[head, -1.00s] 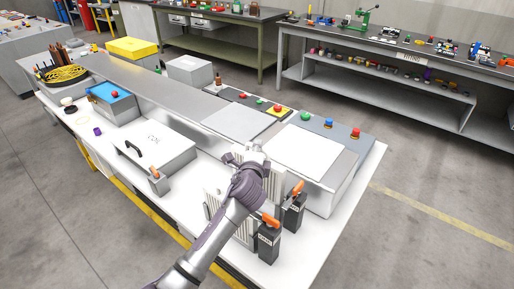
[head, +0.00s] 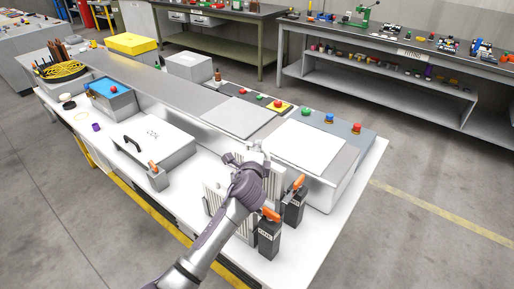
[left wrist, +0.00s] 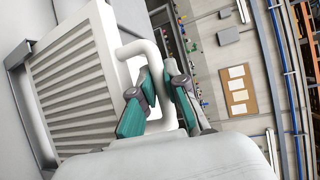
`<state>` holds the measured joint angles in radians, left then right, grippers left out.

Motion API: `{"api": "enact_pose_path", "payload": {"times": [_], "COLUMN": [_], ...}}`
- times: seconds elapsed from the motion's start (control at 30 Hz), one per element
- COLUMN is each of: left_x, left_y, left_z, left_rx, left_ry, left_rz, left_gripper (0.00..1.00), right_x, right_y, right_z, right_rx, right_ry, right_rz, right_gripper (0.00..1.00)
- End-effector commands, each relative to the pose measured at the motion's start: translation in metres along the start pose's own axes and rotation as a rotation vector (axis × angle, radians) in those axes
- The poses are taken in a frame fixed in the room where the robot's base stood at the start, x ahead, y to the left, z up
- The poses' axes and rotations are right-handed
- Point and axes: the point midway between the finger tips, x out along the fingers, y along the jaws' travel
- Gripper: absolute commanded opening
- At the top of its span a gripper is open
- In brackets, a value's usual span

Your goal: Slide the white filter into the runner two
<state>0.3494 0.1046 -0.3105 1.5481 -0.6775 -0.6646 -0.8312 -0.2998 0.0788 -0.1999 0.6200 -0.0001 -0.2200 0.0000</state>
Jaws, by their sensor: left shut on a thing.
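The white filter (left wrist: 75,75), a slatted panel with a white tube handle (left wrist: 150,50), fills the left of the left wrist view. My left gripper (left wrist: 158,72) is shut on that handle. In the head view my left gripper (head: 258,150) is over the front right of the white bench, and its wrist hides much of what it holds. White slatted panels show on both sides of the wrist, one at the left (head: 213,198). A grey upright frame (left wrist: 18,65) lies along the filter's far edge; I cannot tell which runner it is. My right gripper is not in view.
Two dark blocks with orange levers (head: 268,238) (head: 294,205) stand right of my arm. A grey box with a black handle (head: 155,145) stands to the left. A raised console with colored buttons (head: 320,150) is behind.

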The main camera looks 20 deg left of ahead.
Motion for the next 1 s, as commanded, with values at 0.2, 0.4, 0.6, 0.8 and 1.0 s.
{"api": "enact_pose_path", "payload": {"times": [0.2,0.4,0.6,0.8,1.0], "left_x": [0.001,0.002,0.003,0.003,0.004], "left_y": [0.006,0.011,0.015,0.020,0.025], "left_z": [-0.001,-0.001,-0.002,-0.003,-0.003], "left_rx": [0.000,0.000,0.000,-0.001,-0.001], "left_ry": [0.000,0.000,0.000,0.001,0.001], "left_rz": [-0.002,-0.002,-0.002,-0.002,-0.002], "left_gripper": [0.00,0.00,0.00,0.00,0.00], "right_x": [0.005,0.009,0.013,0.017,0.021], "right_y": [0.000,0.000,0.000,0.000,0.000], "right_z": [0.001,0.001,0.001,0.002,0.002], "right_rx": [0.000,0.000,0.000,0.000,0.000], "right_ry": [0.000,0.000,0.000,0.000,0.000], "right_rz": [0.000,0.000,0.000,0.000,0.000], "right_gripper": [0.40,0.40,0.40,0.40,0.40]}}
